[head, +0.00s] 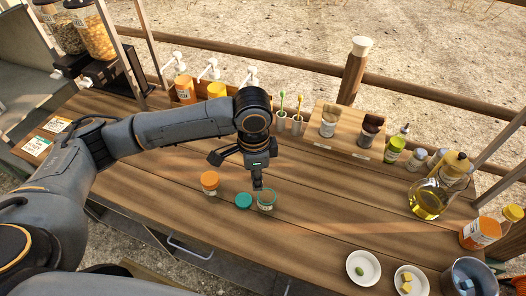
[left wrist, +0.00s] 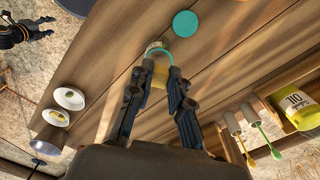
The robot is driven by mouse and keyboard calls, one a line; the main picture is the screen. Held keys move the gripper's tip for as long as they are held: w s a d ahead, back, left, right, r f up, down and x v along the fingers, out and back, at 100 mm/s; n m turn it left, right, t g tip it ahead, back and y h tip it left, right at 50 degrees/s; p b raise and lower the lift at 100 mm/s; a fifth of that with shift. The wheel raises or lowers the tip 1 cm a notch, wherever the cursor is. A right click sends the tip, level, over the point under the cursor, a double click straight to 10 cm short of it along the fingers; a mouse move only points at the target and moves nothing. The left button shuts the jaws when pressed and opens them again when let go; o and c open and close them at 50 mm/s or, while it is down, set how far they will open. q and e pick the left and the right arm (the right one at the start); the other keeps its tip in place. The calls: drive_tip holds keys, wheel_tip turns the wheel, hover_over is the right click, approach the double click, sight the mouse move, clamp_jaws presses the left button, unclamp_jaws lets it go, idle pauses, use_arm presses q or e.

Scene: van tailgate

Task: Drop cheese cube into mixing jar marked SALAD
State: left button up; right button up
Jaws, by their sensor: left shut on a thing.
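My left gripper (head: 258,184) points down right above an open jar with a teal rim (head: 266,202). In the left wrist view its fingertips (left wrist: 168,76) are shut on a small yellow piece (left wrist: 160,74), which looks like the cheese cube; the fingers partly hide it. The jar (left wrist: 155,47) shows just beyond the fingertips there, with a pale label too small to read. A round teal lid (head: 243,200) lies on the counter beside the jar. A dark shape like my right gripper (left wrist: 25,32) shows at the wrist view's upper left; its jaws are unclear.
A jar with an orange lid (head: 209,183) stands left of the teal lid. A white dish with a green olive (head: 362,268), a dish with yellow cubes (head: 408,282) and a metal bucket (head: 470,278) are at the front right. An oil bottle (head: 428,200) stands behind them. The mid-right counter is clear.

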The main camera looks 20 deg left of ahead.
wheel_tip(320, 180, up, 5)
drive_tip(key=d+p, duration=0.1)
drive_tip(key=p, duration=0.2)
use_arm(q)
drive_tip(key=f+m+b, duration=0.1)
drive_tip(key=m+b, duration=0.1)
drive_tip(key=w+d+f+m+b, duration=0.1)
drive_tip(key=f+m+b, duration=0.1)
drive_tip(key=b, duration=0.1)
drive_tip(key=f+m+b, duration=0.1)
drive_tip(key=f+b, duration=0.1)
drive_tip(key=shift+w+d+m+b, duration=0.35)
drive_tip(key=shift+d+m, duration=0.05)
use_arm(e)
wheel_tip(320, 180, down, 8)
drive_tip(key=shift+s+a, duration=0.15)
drive_tip(key=shift+a, duration=0.15)
use_arm(q)
drive_tip(key=shift+p, duration=0.6)
use_arm(e)
drive_tip(key=shift+r, duration=0.55)
use_arm(q)
drive_tip(key=shift+f, duration=0.1)
use_arm(e)
drive_tip(key=shift+a, duration=0.1)
